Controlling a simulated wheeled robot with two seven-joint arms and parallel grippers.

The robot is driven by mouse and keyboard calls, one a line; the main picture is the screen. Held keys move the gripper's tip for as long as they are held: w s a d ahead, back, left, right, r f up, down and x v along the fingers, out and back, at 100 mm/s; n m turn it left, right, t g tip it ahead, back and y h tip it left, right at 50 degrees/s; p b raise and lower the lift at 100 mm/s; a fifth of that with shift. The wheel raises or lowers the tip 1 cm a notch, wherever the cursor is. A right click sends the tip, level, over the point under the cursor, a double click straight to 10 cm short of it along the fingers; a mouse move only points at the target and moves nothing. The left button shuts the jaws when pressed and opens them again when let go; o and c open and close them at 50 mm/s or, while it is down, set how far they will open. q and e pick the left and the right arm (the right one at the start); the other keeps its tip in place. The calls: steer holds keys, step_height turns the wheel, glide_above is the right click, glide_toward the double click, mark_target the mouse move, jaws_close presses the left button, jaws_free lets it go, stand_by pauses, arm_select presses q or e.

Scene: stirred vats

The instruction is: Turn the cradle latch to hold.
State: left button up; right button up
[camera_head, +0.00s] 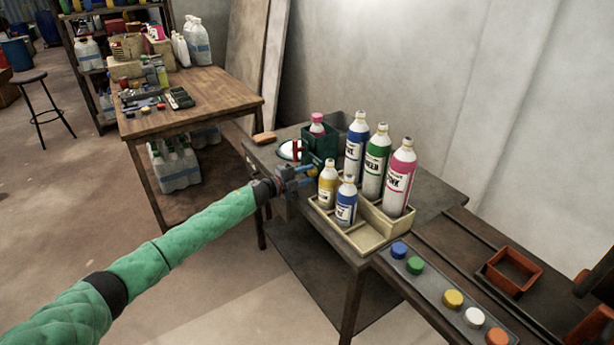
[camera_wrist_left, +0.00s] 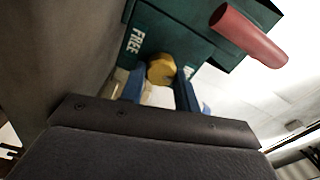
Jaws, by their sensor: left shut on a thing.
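The dark green cradle (camera_head: 322,143) stands on the table's far left and holds a pink-capped bottle (camera_head: 317,124). In the left wrist view the cradle's green face (camera_wrist_left: 165,33) carries the word FREE. A yellow round knob (camera_wrist_left: 161,69), seemingly the latch's, lies in front of that face, between the blue fingers of my left gripper (camera_wrist_left: 160,88). The fingers are shut on it. In the head view my left gripper (camera_head: 304,175) is at the cradle's near side, and the arm hides part of it. A red bar (camera_wrist_left: 248,36) sticks out beside the cradle.
A tan crate (camera_head: 352,236) with several bottles stands close to the right of my left gripper. A brown sponge (camera_head: 264,138) lies behind left. Colored buttons (camera_head: 453,299) line a panel at front right, beside an orange tray (camera_head: 511,270).

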arm_select(q)
steer(key=shift+f, duration=0.1)
steer(key=o, duration=1)
steer(key=shift+c, duration=0.2)
steer(key=shift+s+a, duration=0.1)
steer(key=shift+s+a, duration=0.15)
steer(key=shift+a, duration=0.1)
steer(key=v, duration=0.7)
steer(key=shift+b, duration=0.45)
arm_select(e)
steer(key=f, duration=0.4)
steer(key=shift+w+a+f, duration=0.15)
steer(key=shift+w, duration=0.1)
